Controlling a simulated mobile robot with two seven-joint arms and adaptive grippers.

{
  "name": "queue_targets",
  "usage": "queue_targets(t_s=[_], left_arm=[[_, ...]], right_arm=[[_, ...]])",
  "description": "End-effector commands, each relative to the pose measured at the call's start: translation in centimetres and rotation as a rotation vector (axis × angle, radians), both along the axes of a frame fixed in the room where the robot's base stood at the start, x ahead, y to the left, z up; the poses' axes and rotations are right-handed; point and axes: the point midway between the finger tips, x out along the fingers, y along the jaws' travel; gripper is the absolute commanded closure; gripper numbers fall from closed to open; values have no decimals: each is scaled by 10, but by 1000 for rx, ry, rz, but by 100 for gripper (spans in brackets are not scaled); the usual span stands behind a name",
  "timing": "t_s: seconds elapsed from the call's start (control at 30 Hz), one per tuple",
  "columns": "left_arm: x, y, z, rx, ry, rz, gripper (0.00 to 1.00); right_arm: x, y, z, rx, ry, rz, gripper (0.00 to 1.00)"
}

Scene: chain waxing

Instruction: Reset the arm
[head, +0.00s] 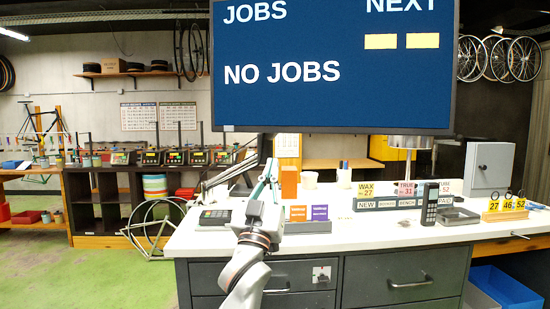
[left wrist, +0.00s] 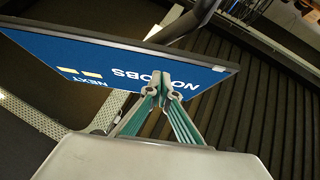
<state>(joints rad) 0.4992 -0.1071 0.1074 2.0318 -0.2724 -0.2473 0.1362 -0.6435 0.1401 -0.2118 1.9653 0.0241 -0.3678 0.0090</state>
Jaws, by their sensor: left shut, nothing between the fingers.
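My left arm rises from the bottom of the head view, in front of the white counter (head: 345,220). My left gripper (head: 268,172) points up, above the counter and just under the lower edge of the big screen. In the left wrist view the left gripper's (left wrist: 161,78) teal-sided fingers come together at the tips, with nothing between them. The screen (head: 330,105) is dark blue and reads "NO JOBS"; it also shows behind the fingers in the left wrist view (left wrist: 75,55). My right gripper is not seen.
A wheel frame (head: 152,228) leans at the left. Green floor (head: 100,270) there is open.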

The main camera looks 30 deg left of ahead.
Motion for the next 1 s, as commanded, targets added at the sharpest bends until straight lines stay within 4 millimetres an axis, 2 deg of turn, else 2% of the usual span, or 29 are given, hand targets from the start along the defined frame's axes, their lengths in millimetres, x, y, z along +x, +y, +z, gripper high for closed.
queue_targets(t_s=[0.2,0.77,0.87,0.97,1.0], left_arm=[[-10,-3,-10,1,0,1,100],[-10,-3,-12,1,3,1,100],[-6,-6,-29,8,35,-6,100],[3,-15,-72,25,115,-23,100],[6,-20,-96,34,157,-34,100]], right_arm=[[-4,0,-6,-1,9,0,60],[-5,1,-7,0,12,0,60],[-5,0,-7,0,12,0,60],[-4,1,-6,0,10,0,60],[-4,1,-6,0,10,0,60]])
